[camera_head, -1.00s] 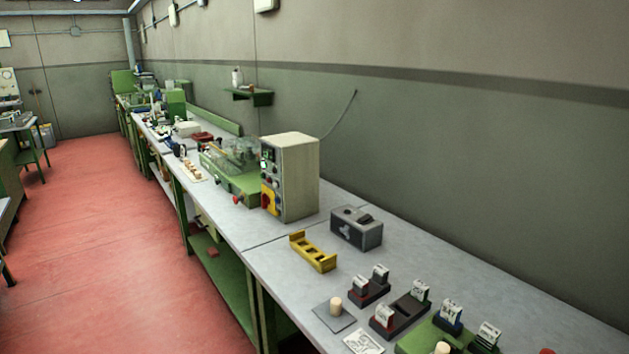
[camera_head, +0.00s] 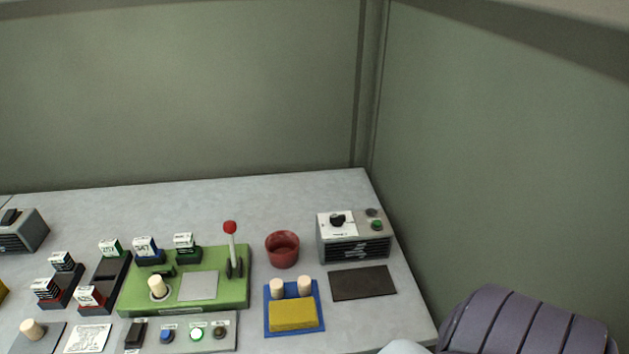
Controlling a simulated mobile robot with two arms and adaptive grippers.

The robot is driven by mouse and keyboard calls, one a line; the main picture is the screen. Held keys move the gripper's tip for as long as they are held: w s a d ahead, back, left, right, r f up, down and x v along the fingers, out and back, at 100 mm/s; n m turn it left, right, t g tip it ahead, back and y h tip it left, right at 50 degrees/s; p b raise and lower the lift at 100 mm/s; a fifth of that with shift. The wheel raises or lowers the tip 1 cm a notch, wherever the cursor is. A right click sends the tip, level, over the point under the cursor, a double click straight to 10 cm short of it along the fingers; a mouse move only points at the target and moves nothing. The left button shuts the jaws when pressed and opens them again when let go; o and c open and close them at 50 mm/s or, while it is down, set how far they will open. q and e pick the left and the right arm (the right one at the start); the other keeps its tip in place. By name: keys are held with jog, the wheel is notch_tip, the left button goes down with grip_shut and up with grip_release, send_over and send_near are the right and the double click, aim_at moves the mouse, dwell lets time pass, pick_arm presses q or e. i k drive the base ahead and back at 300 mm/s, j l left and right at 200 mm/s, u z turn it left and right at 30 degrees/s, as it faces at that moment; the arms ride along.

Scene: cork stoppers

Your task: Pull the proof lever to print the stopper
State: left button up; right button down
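The proof lever (camera_head: 232,248) stands upright with a red knob at the right rear of a green press base (camera_head: 187,303). A pale cork stopper (camera_head: 157,287) stands upright in a round seat at the left of that base, beside a flat grey plate (camera_head: 198,286). A second cork stopper (camera_head: 32,329) stands on a grey plate at the far left. Neither of my grippers is in view. A purple ribbed part and a pale rounded piece, which seem to be my arm, show at the lower right, well apart from the lever.
A button panel (camera_head: 180,338) with a lit green button lies in front of the press. A dark red cup (camera_head: 282,249), a grey box with a knob (camera_head: 352,240), a dark mat (camera_head: 363,283) and a blue tray (camera_head: 293,285) with a yellow block lie to its right. Stamps in holders stand left.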

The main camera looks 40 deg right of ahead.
aim_at(229, 227)
jog(key=z, duration=0.8)
jog(key=j+z, duration=0.3)
jog(key=k+j+z, duration=0.15)
jog(key=j+z, duration=0.15)
jog(key=k+j+z, duration=0.1)
jog(key=j+z, duration=0.2)
jog(key=j, duration=0.15)
